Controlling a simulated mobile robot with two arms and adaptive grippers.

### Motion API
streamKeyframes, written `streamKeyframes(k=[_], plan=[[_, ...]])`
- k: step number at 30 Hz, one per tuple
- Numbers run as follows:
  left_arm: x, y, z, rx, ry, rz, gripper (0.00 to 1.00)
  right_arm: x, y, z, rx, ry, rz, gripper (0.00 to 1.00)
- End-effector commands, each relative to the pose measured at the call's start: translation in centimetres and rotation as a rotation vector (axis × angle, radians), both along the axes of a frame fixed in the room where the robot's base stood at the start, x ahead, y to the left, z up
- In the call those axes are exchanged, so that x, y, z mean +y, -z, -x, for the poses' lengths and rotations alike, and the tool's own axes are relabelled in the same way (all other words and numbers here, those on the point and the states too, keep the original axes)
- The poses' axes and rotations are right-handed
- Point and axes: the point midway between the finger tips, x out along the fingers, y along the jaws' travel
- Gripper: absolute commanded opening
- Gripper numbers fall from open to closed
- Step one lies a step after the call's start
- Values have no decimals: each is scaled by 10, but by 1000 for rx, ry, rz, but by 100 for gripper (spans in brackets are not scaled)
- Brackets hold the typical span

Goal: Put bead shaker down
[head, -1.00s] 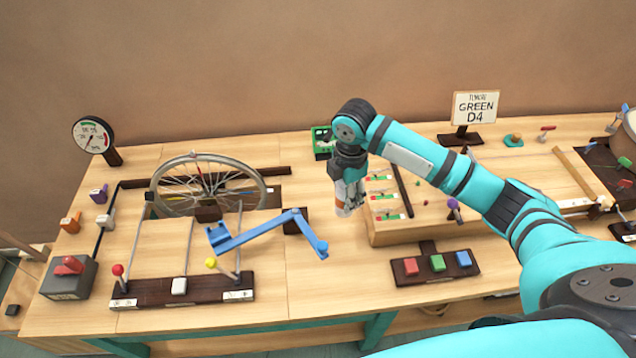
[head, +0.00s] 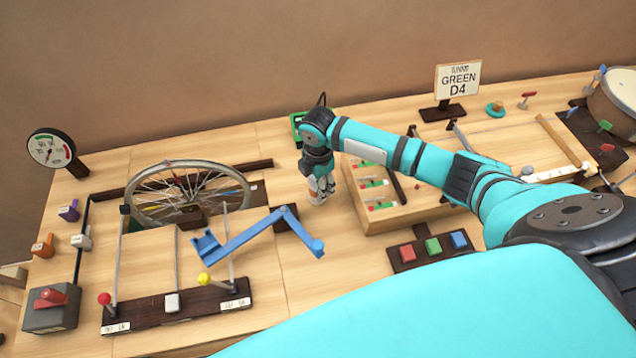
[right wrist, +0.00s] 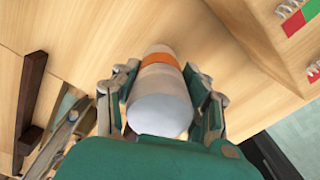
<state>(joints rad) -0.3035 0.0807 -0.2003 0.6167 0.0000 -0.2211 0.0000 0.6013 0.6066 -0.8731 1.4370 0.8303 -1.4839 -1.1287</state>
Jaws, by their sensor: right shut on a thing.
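My right gripper (head: 320,190) is at the middle of the table, just left of the wooden box with the red-green strips. In the right wrist view, it (right wrist: 160,105) is shut on the bead shaker (right wrist: 160,108), a pale rounded cylinder with an orange band. Its fingers lie along both sides of the shaker. The far end of the shaker points toward the bare wood of the table (right wrist: 130,20); I cannot tell whether it touches. In the head view the shaker is mostly hidden by the fingers. My left gripper is not in view.
The wooden box (head: 385,213) stands close on the right. A blue crank arm (head: 255,232) and a spoked wheel (head: 190,195) are on the left. A green box (head: 297,122) is behind my gripper. A red-green-blue button panel (head: 432,262) lies at the front right.

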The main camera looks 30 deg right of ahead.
Motion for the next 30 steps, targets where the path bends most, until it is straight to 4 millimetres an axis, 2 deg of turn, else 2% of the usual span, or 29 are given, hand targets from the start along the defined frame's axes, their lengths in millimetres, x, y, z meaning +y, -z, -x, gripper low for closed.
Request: streamKeyframes(k=[2, 5, 13, 14, 18, 26, 30], plan=[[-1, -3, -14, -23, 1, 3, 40, 0, 5, 0, -1, 0, 1, 9], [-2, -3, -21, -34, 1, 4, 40, -1, 6, 0, -2, -1, 1, 9], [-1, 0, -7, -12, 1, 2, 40, 0, 10, 0, -1, 0, 1, 9], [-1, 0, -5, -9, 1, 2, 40, 0, 9, 0, -1, -1, 1, 48], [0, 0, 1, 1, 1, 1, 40, 0, 9, 0, -1, -1, 1, 67], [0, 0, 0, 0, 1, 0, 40, 0, 8, 0, -1, 0, 1, 68], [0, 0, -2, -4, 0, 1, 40, 0, -1, -1, -3, -1, 0, 68]])
